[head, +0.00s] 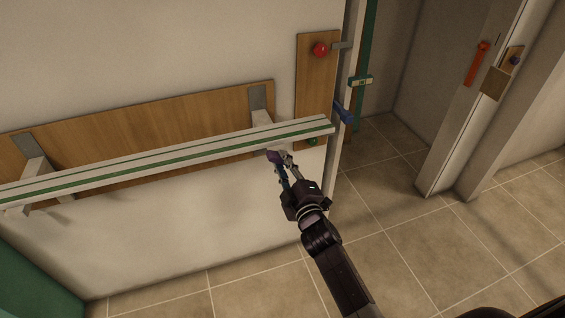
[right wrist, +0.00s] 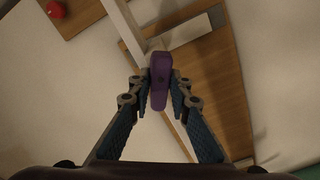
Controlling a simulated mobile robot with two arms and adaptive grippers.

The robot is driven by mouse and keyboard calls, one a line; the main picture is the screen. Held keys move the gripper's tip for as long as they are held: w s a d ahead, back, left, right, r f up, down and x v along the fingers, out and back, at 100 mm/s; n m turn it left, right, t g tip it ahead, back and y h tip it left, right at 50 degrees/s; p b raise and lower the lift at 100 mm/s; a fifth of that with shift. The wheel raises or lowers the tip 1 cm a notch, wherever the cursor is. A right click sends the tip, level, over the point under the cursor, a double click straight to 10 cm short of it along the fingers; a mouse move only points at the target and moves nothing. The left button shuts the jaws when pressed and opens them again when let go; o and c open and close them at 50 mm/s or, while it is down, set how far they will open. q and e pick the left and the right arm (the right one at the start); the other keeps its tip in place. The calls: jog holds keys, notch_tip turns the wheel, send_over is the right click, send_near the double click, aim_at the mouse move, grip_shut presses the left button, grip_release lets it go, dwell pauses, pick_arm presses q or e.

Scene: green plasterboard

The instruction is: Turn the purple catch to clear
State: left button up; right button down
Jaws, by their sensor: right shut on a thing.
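The purple catch (head: 273,156) sits just under the white bar with green stripes (head: 200,153), near the bar's right bracket. In the right wrist view the catch (right wrist: 159,75) is a long rounded piece standing between my fingers, roughly in line with the gripper. My right gripper (head: 282,158) is shut on it, with one finger on each side (right wrist: 159,98). In the head view the fingers partly cover the catch. My left gripper is out of view.
A wooden plate (head: 315,85) with a red knob (head: 320,50) is right of the bar. A blue lever (head: 343,113) and a green-yellow piece (head: 361,81) are by the door edge. An orange handle (head: 477,63) is farther right. The tiled floor (head: 390,220) is clear.

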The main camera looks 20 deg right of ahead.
jog(key=c, duration=1.8)
grip_release()
jog(key=s, duration=1.2)
jog(key=shift+d, duration=0.2)
